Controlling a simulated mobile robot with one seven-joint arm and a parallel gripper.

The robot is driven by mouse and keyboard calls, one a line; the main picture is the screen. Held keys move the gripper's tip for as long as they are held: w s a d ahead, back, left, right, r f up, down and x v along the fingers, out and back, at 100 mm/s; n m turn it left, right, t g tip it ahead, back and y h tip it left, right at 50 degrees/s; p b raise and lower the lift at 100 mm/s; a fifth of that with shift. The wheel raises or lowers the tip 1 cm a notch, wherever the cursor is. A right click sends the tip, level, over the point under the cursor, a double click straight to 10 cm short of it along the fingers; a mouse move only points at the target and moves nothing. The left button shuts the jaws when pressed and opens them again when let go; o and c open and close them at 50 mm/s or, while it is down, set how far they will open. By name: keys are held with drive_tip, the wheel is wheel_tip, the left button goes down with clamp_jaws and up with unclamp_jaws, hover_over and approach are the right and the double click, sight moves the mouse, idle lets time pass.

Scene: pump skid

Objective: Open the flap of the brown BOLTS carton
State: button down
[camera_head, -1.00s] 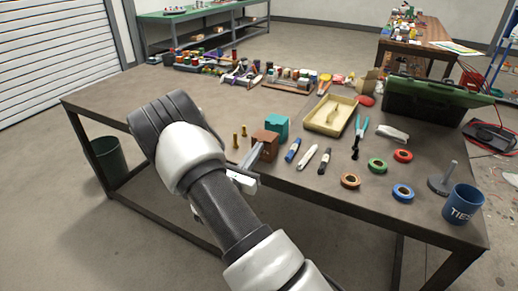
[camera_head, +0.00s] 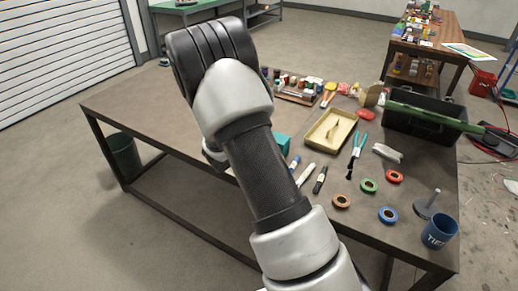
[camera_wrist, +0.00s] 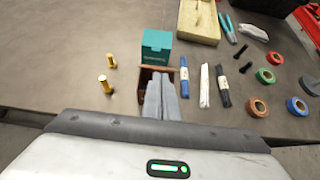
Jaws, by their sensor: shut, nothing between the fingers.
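The brown BOLTS carton (camera_wrist: 145,74) is at the front edge of the bench in the wrist view, directly in front of a teal box (camera_wrist: 157,46). Dark brown shows inside its rim, but my fingers cover much of it, so I cannot tell how far its flap stands open. My gripper (camera_wrist: 161,78) is shut and empty, with its grey fingertips over the carton; contact is unclear. In the head view my arm hides the carton and the gripper, and only part of the teal box (camera_head: 282,145) shows.
Two brass bolts (camera_wrist: 106,84) stand left of the carton. A blue marker (camera_wrist: 184,81), a white pen (camera_wrist: 204,85) and a black marker (camera_wrist: 223,86) lie close on its right. A cream tray (camera_head: 329,131) and tape rolls (camera_head: 388,214) are farther right. The bench's left part is clear.

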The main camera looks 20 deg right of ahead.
drive_tip(key=shift+y, duration=0.4)
drive_tip(key=shift+w+d+r, duration=0.7)
drive_tip(key=shift+d+r, duration=0.1)
drive_tip(key=shift+d, duration=0.1)
drive_tip(key=shift+w+d+r, duration=0.7)
drive_tip(key=shift+d+r, duration=0.1)
drive_tip(key=shift+d, duration=0.1)
drive_tip(key=shift+w+d+r, duration=0.2)
drive_tip(key=shift+w+d, duration=0.25)
drive_tip(key=shift+d, duration=0.15)
drive_tip(key=shift+w+d+r, duration=0.15)
drive_tip(key=shift+w+d, duration=0.3)
drive_tip(key=shift+d, duration=0.2)
